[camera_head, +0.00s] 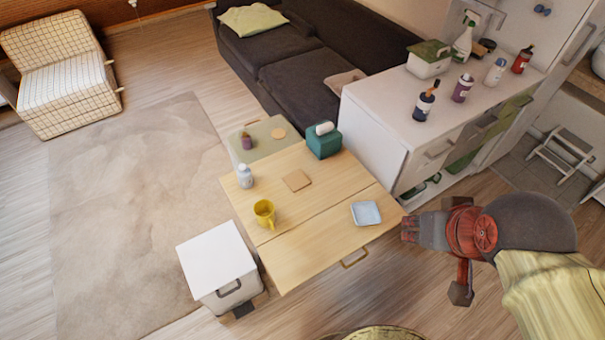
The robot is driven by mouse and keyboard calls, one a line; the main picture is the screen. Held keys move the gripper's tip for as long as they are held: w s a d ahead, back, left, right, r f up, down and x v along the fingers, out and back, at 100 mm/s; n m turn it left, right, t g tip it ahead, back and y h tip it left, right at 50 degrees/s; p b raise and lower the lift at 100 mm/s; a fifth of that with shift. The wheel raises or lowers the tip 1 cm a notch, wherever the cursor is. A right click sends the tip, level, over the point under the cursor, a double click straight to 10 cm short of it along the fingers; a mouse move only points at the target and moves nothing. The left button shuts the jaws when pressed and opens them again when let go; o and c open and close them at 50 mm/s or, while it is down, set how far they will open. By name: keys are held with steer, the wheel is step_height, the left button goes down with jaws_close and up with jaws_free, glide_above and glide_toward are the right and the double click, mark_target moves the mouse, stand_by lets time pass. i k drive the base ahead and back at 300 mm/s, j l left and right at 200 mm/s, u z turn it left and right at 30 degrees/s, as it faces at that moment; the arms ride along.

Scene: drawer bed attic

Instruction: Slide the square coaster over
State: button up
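A square tan coaster (297,180) lies flat on the light wooden table (310,230), near the middle of its rear half. My gripper (406,228) is off the table's right edge, to the lower right of the coaster and well apart from it. Its fingertips are small in this view, and whether they are open or shut is unclear. Nothing shows held in it.
On the table, a light blue square dish (366,213) lies between my gripper and the coaster. A yellow mug (264,212), a white bottle (245,176) and a teal tissue box (324,141) also stand there. A white cabinet (375,140) rises behind right.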

mark_target(297, 180)
steer(key=i+j, duration=0.65)
steer(key=j, duration=0.15)
steer(key=u, duration=0.05)
